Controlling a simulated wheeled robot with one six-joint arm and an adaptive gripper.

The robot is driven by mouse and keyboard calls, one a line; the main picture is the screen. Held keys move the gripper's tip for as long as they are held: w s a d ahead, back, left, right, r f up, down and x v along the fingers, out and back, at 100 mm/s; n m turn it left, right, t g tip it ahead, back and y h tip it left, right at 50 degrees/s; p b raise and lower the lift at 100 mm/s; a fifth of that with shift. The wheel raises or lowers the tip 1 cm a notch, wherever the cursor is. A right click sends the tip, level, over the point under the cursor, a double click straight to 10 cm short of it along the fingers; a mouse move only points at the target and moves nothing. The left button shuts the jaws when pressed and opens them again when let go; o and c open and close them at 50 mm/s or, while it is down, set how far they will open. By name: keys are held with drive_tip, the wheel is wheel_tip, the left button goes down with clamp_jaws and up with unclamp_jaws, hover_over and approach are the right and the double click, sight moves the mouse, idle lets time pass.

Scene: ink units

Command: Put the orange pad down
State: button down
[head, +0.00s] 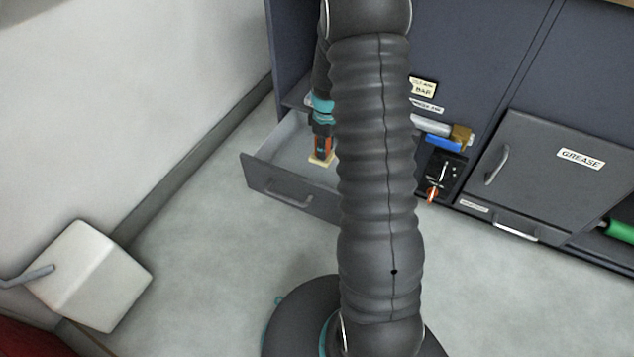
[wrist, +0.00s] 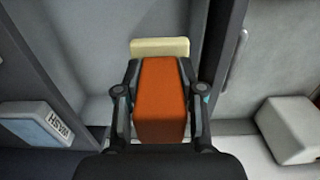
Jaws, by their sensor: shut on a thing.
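The orange pad (wrist: 162,98) is an upright-looking orange block between the two fingers of my gripper (wrist: 160,80) in the wrist view. My gripper is shut on it. A cream flat piece (wrist: 160,47) shows at the pad's far end; I cannot tell whether it is part of the pad. In the head view my gripper (head: 322,146) holds the orange pad over or inside an open grey drawer (head: 272,185). My arm hides the drawer's right part. I cannot tell whether the pad touches the drawer floor.
A box labelled WASH (wrist: 42,122) lies at the left in the wrist view. A closed GREASE door (head: 545,165) and a shelf with a blue item (head: 447,143) are right of my arm. A white box (head: 92,275) stands at left. Floor in front is clear.

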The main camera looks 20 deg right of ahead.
drive_tip(key=shift+w+a+f+b, duration=0.1)
drive_tip(key=shift+f+b, duration=2.1)
drive_tip(key=shift+f, duration=6.3)
drive_tip(key=shift+f, duration=0.15)
drive_tip(key=c, duration=0.7)
unclamp_jaws()
